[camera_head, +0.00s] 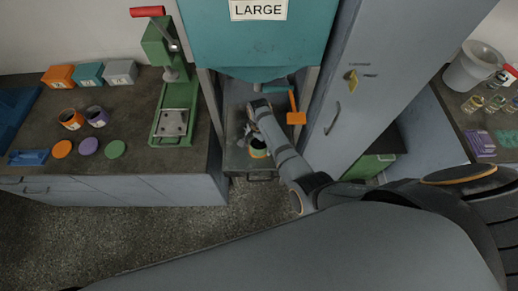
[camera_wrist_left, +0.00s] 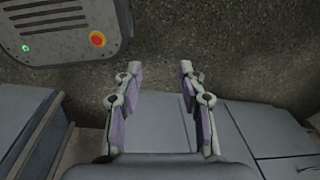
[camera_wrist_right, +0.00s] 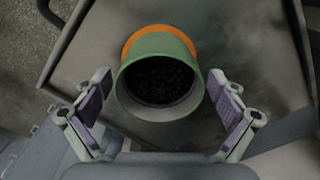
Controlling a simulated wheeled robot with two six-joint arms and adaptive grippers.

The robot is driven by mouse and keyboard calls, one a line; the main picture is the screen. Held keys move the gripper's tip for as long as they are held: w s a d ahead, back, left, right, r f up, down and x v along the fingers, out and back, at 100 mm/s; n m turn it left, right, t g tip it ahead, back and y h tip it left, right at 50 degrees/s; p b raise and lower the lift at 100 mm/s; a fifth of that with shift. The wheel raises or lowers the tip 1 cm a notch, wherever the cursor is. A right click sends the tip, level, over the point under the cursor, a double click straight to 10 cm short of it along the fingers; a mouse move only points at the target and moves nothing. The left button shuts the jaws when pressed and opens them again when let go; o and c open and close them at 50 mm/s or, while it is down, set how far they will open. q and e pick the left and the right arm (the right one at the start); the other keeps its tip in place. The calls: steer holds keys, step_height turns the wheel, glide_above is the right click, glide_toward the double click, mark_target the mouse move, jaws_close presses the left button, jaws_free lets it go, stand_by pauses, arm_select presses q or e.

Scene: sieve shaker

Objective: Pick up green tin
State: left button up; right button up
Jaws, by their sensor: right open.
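The green tin (camera_wrist_right: 158,75) shows in the right wrist view with its open mouth toward the camera. It has a green rim, an orange band and dark grains inside. In the head view the tin (camera_head: 258,149) stands on the shelf under the teal hopper, partly hidden by my right arm. My right gripper (camera_wrist_right: 165,105) is open, with its fingers on either side below the tin's mouth and apart from it. In the head view the right gripper (camera_head: 250,130) is at the tin, small.
The teal hopper (camera_head: 265,40) marked LARGE hangs above the shelf (camera_head: 235,160). An orange lever (camera_head: 295,117) is beside the tin. The left bench (camera_head: 135,100) holds a green press (camera_head: 175,107), two tins and several lids. A grey cabinet (camera_head: 365,80) stands close on the right.

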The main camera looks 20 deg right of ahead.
steer(key=shift+r, duration=0.15)
steer(key=shift+s, duration=0.1)
steer(key=c, duration=1.4)
arm_select(q)
steer(key=shift+w+r, duration=0.2)
steer(key=shift+w, duration=0.4)
arm_select(e)
steer(key=shift+c, duration=0.2)
arm_select(q)
steer(key=shift+r, duration=0.1)
arm_select(e)
steer(key=shift+r, duration=0.1)
